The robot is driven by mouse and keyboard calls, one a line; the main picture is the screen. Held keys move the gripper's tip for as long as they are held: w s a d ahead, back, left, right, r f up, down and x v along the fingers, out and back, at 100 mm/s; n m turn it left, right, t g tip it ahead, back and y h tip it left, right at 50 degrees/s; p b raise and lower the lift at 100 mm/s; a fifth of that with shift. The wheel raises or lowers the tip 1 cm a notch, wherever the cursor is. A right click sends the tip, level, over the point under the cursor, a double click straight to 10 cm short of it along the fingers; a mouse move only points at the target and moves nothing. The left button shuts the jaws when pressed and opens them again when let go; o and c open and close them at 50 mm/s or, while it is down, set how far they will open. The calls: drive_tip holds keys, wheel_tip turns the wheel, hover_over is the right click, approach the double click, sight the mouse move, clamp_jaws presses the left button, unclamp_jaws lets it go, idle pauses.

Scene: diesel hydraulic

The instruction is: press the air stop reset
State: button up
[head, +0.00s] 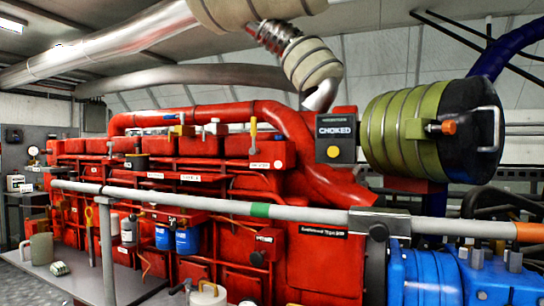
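A dark panel (336,132) stands at the right end of the red engine, with a sign reading "CHOKED". A round yellow button (333,152) sits in its lower part. Small lettering above the sign is too small to read. My gripper is not in view.
A long grey pipe (200,202) with a green band crosses in front of the engine at mid height. The red engine (215,170) fills the middle. Blue machinery (430,275) stands at lower right. A jug (41,249) and a white container (208,294) stand low at the front.

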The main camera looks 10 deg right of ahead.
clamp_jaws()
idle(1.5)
